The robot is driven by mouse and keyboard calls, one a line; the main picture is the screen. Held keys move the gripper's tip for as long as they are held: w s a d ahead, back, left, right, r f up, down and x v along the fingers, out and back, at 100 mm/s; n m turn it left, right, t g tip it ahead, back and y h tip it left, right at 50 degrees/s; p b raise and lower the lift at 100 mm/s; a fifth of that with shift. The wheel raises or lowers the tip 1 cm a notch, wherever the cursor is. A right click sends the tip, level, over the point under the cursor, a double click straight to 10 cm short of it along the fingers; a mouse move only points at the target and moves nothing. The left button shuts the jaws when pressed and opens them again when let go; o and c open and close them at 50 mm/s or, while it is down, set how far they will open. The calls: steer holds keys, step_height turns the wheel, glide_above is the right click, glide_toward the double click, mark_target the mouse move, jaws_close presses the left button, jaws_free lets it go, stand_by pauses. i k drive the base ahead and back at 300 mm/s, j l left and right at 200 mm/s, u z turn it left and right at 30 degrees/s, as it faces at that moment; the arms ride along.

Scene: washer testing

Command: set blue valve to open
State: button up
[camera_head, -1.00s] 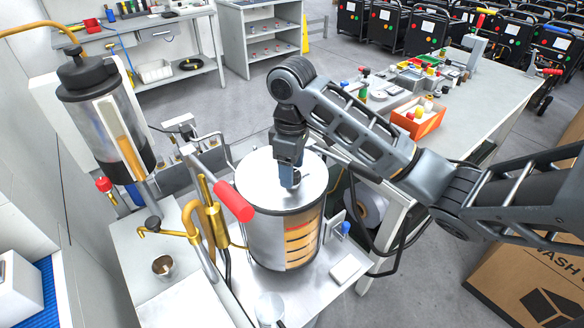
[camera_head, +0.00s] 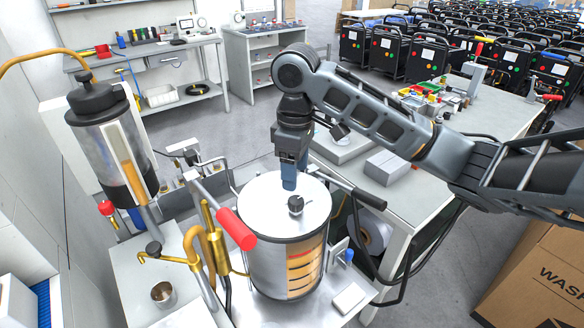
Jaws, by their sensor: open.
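A small blue valve knob (camera_head: 347,256) sits low at the right of the metal drum (camera_head: 262,258), on a pale fitting. Its handle angle is too small to read. My gripper (camera_head: 289,184) points down above the back part of the drum's round lid (camera_head: 263,205), behind a small dark knob (camera_head: 296,204) on that lid. The gripper is open and appears empty, though its fingers overlap in this view. It is above and to the left of the blue valve, clearly apart from it.
A red-handled lever (camera_head: 236,229) and brass pipes (camera_head: 215,238) stand left of the drum. A black-gripped bar (camera_head: 365,200) and dark hoses lie to its right. A workbench (camera_head: 425,200) with boxes and parts stands behind. A cardboard box (camera_head: 535,265) is at lower right.

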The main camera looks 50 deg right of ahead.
mark_target(349, 254)
steer(key=k+j, duration=0.8)
steer(key=j, duration=0.15)
